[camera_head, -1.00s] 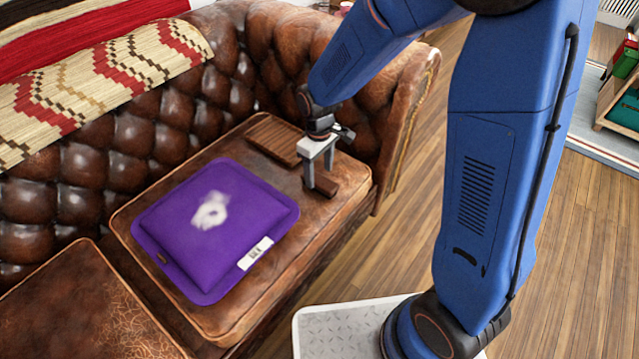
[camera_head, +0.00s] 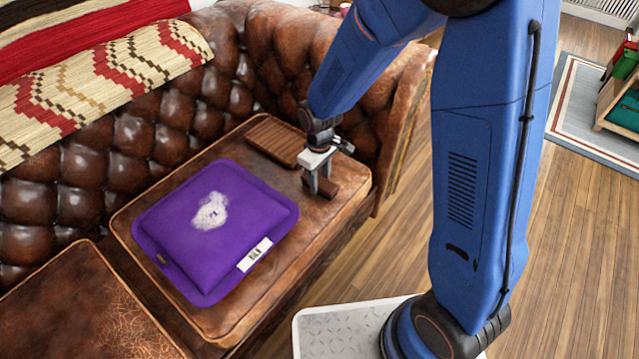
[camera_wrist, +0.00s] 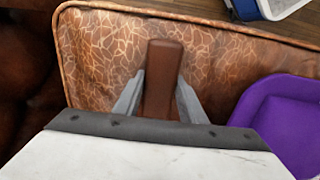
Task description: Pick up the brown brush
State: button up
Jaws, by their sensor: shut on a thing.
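The brown brush (camera_head: 327,188) is a small dark brown block on the right end of the leather sofa seat. In the wrist view the brush (camera_wrist: 160,75) lies between the two grey fingers of my gripper (camera_wrist: 158,98), with its far end sticking out past them. My gripper (camera_head: 318,184) points down and is shut on the brush. The brush appears to be at the seat surface; I cannot tell whether it is lifted. Its near end is hidden behind the gripper body in the wrist view.
A purple cushion (camera_head: 190,255) with a white patch lies left of my gripper, and also shows in the wrist view (camera_wrist: 285,125). A ribbed brown slab (camera_head: 275,138) lies behind the gripper. The sofa's armrest (camera_head: 395,125) rises to the right.

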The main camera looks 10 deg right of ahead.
aim_at(319, 180)
notch_tip(319, 180, up, 18)
dwell(0.6)
jog(key=o, duration=0.6)
jog(key=shift+c, duration=0.2)
jog(key=c, duration=0.4)
jog(key=shift+w, duration=0.1)
